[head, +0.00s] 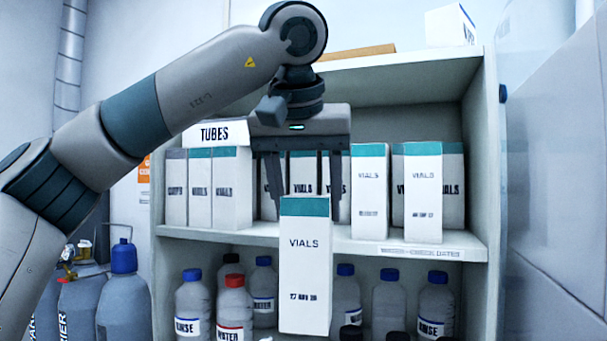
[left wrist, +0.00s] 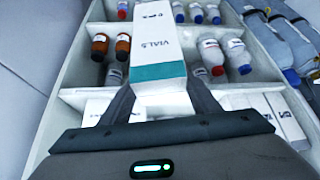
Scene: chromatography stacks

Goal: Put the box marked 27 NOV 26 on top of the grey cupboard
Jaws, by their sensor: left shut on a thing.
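My left gripper (head: 305,206) is shut on a white box (head: 304,262) with a teal top band, marked VIALS and a small date that looks like 27 NOV 26. The box hangs upright in front of the shelves, its lower part before the bottle shelf. In the left wrist view the fingers (left wrist: 162,92) clasp the box (left wrist: 158,42) at its teal end. A light grey open cupboard (head: 492,150) stands behind it; its top surface is barely visible from this height. My right gripper is out of view.
On the middle shelf stand several similar boxes, including VIALS boxes (head: 369,190) and a TUBES box (head: 216,133). Bottles (head: 389,300) fill the shelf below. A white box (head: 450,26) and a brown flat box (head: 356,52) are on top. Large grey bottles (head: 124,290) stand at left.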

